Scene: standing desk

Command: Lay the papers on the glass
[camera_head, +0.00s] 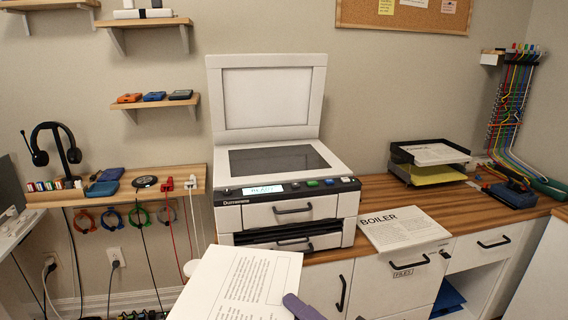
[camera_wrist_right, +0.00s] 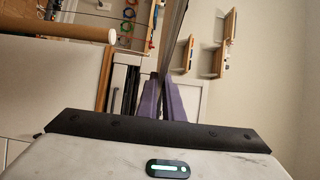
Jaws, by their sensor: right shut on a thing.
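The papers (camera_head: 235,285) are a white printed stack at the bottom centre of the head view, in front of the copier. My right gripper (camera_head: 300,306) is shut on their lower right edge; only a purple finger shows there. In the right wrist view the two purple fingers (camera_wrist_right: 164,100) are close together, with the papers seen nearly edge-on beyond. The glass (camera_head: 279,160) is a dark, bare plate on top of the white copier (camera_head: 284,209). The copier's lid (camera_head: 266,97) stands open behind it. The papers are apart from the glass. My left gripper is not in view.
A BOILER document (camera_head: 402,230) lies on the wooden worktop right of the copier. A black paper tray (camera_head: 430,160) stands further right, near a blue tool (camera_head: 510,195). A headset (camera_head: 52,147) stands on a shelf at left. Space above the glass is clear.

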